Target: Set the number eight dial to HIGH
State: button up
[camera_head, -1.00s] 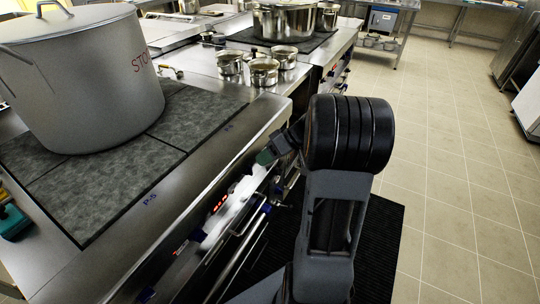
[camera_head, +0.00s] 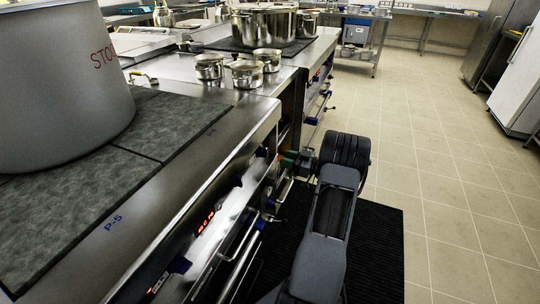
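I cannot read any dial's number or setting, so I cannot tell which is number eight. My gripper (camera_head: 293,160) is at the far end of this panel, left of my dark wrist. Its fingers are mostly hidden, and whether they touch a dial cannot be told.
A big grey stockpot (camera_head: 60,90) stands on the dark cooktop (camera_head: 60,215) marked P-5. Small steel pots (camera_head: 246,74) stand on the counter beyond. Metal rails (camera_head: 245,240) run along the range front below the dials. Tiled floor (camera_head: 440,170) is clear to the right.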

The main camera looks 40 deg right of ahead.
aim_at(267, 153)
jog(key=x, duration=0.7)
jog(key=shift+w+a, duration=0.1)
jog(key=shift+w, duration=0.15)
grip_shut()
